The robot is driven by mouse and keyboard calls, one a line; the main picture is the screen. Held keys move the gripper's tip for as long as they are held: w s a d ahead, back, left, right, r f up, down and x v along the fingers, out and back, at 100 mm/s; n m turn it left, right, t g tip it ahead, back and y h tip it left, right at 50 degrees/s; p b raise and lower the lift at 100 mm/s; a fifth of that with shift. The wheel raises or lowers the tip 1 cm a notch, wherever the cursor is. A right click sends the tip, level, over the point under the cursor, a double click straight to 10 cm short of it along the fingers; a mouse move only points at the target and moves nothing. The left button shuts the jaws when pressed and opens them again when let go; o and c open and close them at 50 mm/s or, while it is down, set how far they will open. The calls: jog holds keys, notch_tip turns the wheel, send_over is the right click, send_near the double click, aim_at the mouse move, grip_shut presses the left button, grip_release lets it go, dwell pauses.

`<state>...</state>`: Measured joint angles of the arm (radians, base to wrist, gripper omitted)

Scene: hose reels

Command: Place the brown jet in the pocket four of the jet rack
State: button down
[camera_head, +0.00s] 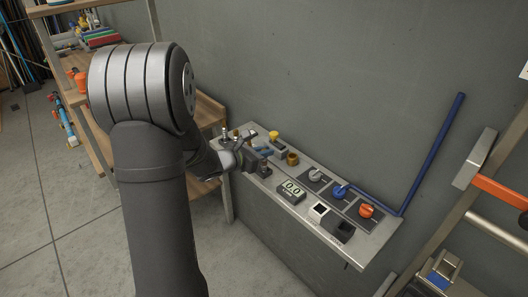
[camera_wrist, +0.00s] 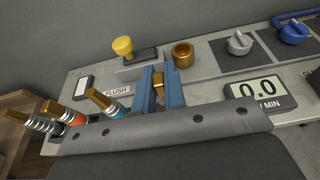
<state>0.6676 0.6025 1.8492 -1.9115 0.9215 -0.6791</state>
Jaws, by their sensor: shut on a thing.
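My gripper (camera_wrist: 159,82) has its two blue fingers closed on a small brass-brown piece, which I take to be the brown jet (camera_wrist: 158,80); only its end shows between the fingers. In the head view my gripper (camera_head: 257,160) is over the left part of the grey shelf, and the held piece is too small to tell. Several jets with brass tips stand at the left in the wrist view: one with a white and dark band (camera_wrist: 28,120), one orange (camera_wrist: 65,124), one teal (camera_wrist: 106,102). The jet rack and its pocket four cannot be made out; my gripper's body covers that area.
A brass cup (camera_wrist: 183,57) and a yellow button (camera_wrist: 122,47) by a FLUSH label (camera_wrist: 117,91) stand close behind the fingers. A 0.0 display (camera_wrist: 256,92) is at right. Grey (camera_head: 315,174), blue (camera_head: 339,190) and orange (camera_head: 366,210) knobs line the shelf (camera_head: 382,236).

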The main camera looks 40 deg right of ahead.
jog(key=shift+f, duration=0.2)
jog(key=c, duration=1.5)
grip_release()
jog(key=shift+r, duration=0.1)
jog(key=shift+a+r, duration=0.1)
jog(key=shift+r, duration=0.05)
jog(key=v, duration=1.1)
jog(key=shift+a, duration=0.4)
jog(key=shift+d+r, duration=0.1)
